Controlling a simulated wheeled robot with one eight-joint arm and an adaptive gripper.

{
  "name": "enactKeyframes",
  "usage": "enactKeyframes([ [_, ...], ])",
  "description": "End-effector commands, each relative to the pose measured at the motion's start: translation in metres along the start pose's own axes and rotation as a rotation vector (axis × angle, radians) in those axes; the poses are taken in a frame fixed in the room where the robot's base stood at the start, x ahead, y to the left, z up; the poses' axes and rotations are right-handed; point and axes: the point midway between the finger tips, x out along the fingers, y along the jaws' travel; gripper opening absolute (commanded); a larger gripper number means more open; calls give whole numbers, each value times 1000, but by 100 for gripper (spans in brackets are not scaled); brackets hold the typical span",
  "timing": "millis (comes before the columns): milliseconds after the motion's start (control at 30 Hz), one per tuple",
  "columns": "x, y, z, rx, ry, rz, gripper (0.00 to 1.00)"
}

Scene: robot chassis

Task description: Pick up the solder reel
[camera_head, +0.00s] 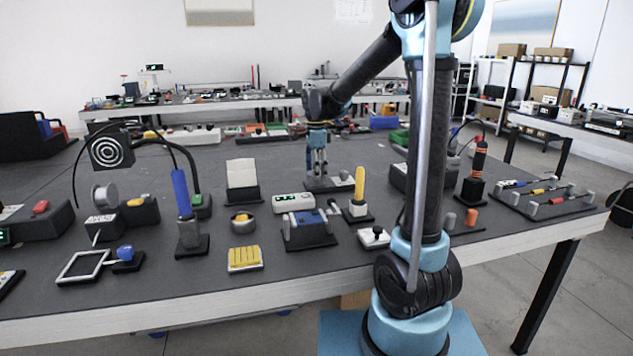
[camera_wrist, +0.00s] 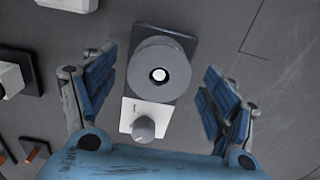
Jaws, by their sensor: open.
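In the wrist view a round grey reel (camera_wrist: 159,72) with a bright centre lies on a dark base (camera_wrist: 187,45). It appears to be the solder reel. A white plate with a grey knob (camera_wrist: 143,129) adjoins it. My gripper (camera_wrist: 150,92) is open, with one blue finger on each side of the reel and gaps between. In the head view my gripper (camera_head: 318,168) points down over the dark base (camera_head: 318,186) at the middle of the table. The fingers mostly hide the reel there. I cannot tell the exact fingertip height.
A silver spool (camera_head: 104,195) stands at the left of the table (camera_head: 190,287). A white-topped device (camera_wrist: 12,78) lies left of the reel in the wrist view.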

Motion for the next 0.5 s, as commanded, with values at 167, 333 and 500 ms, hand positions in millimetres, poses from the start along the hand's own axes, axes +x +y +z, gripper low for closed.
enactKeyframes([
  [167,17,0,0,0,0,0,78],
  [333,20,0,-1,0,0,0,78],
  [500,20,0,-1,1,0,0,69],
])
